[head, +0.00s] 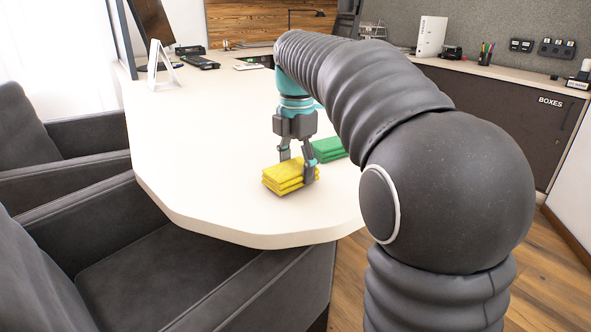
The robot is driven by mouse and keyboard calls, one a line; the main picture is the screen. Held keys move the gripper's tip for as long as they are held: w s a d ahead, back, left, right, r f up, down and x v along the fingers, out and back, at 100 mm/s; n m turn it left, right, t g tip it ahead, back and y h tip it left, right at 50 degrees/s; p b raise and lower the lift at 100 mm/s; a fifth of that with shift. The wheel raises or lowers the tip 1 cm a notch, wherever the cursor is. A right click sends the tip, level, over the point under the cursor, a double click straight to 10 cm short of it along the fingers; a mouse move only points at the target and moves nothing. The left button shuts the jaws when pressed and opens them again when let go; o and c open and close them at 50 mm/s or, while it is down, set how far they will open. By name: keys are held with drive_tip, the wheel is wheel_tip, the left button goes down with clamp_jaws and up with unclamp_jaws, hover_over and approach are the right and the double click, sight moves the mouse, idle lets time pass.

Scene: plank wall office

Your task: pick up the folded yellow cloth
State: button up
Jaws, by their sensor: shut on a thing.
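The folded yellow cloth (283,179) is a small layered stack at the near end of the pale table (215,155). My gripper (298,165) points down over it and is shut on it, with one finger on the right side and the other behind its far left part. The cloth looks level and at or very close to the tabletop; I cannot tell whether it touches. A folded green cloth (329,149) lies just behind and to the right of my gripper, partly hidden by it.
Dark grey armchairs (170,245) stand along the table's left side. A white stand (160,65), a monitor (150,25) and small devices are at the table's far left. A dark cabinet (490,105) runs along the back right. The tabletop left of the cloth is clear.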

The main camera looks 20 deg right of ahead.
sight(302, 162)
drive_tip(key=r, duration=0.3)
drive_tip(key=d+r+p, duration=0.1)
drive_tip(key=shift+w+d+r, duration=0.1)
drive_tip(key=shift+w+r, duration=0.05)
drive_tip(key=shift+w, duration=0.1)
drive_tip(key=w+d+r+p, duration=0.2)
drive_tip(key=d+r, duration=0.4)
drive_tip(key=d, duration=0.4)
drive_tip(key=shift+w+p, duration=0.3)
drive_tip(key=shift+w, duration=0.3)
